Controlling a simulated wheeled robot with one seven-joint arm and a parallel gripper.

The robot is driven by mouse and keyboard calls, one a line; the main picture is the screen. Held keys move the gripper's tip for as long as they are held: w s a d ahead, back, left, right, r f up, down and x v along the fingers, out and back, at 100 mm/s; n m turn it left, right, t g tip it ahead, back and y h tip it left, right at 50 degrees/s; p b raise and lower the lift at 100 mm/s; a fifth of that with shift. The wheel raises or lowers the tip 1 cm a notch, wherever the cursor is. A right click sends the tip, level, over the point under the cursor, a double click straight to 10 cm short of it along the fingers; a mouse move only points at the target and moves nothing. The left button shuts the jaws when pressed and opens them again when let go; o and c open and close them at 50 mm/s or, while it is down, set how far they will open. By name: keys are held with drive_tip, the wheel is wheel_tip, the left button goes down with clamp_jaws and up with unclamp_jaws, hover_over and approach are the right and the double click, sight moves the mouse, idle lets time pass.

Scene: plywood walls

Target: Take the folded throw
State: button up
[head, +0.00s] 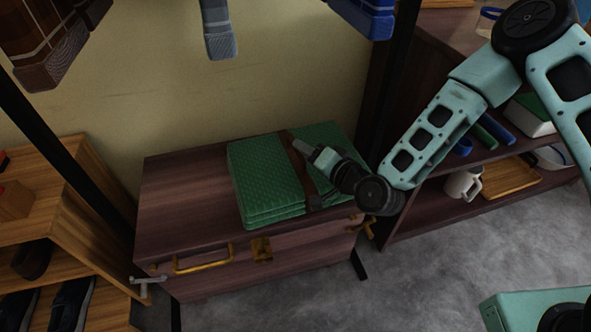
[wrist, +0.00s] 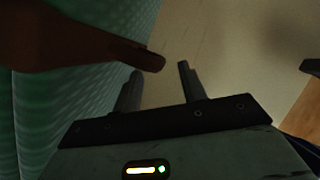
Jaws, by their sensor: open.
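The folded throw (head: 264,178) is a green, textured stack lying on the dark wooden chest, with a brown strap (head: 303,172) across its middle. My gripper (head: 308,152) is over the throw's right half, near the strap, and my wrist hides part of the throw. In the wrist view my gripper (wrist: 160,72) is open with nothing between its fingers. There the brown strap (wrist: 90,45) sticks out with its end just beyond the fingertips, and the throw (wrist: 60,105) fills the left side. I cannot tell whether the fingers touch either.
A shoe shelf (head: 75,190) stands at left. A shelf with a mug (head: 462,185) stands at right. Grey floor (head: 420,270) is open in front.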

drive_tip(key=x, duration=0.3)
drive_tip(key=shift+a+f+b, duration=0.1)
drive_tip(key=shift+f+b, duration=0.05)
drive_tip(key=shift+b, duration=0.15)
drive_tip(key=shift+c, duration=0.2)
clamp_jaws()
drive_tip(key=shift+w, duration=0.1)
idle(0.9)
